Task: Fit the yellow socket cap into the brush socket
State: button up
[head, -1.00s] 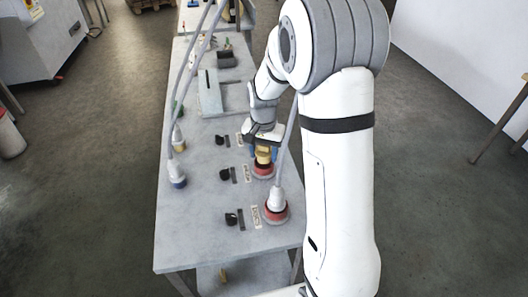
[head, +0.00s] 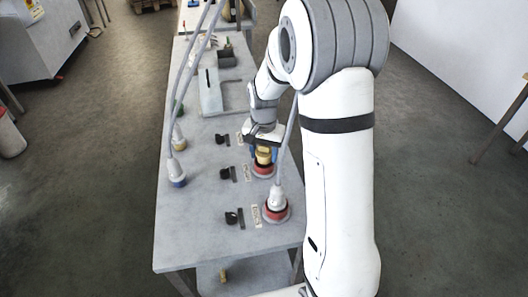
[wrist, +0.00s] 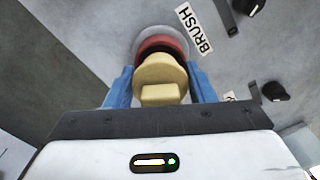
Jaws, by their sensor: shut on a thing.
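The yellow socket cap (wrist: 160,72) is between the two blue fingers of my gripper (wrist: 160,88), which is shut on it. The brush socket (wrist: 163,42), with a red and dark ring, lies directly beyond the cap, next to a label reading BRUSH (wrist: 195,28). In the head view my gripper (head: 264,153) holds the cap (head: 264,154) at the red-rimmed socket (head: 264,171). The cap covers the socket's mouth, so I cannot tell whether it is seated inside or just above it.
A white plug with a cable sits in a red socket (head: 276,210) nearer the front edge. Another white plug (head: 176,172) stands on a blue socket at the left. Black knobs (head: 234,217) line the middle. A grey holder (head: 210,95) stands farther back.

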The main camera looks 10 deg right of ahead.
jog(key=shift+f+b, duration=0.3)
jog(key=shift+f, duration=0.2)
jog(key=o, duration=1)
jog(key=shift+o, duration=0.2)
notch_tip(320, 180, up, 8)
jog(key=shift+a+f, duration=0.1)
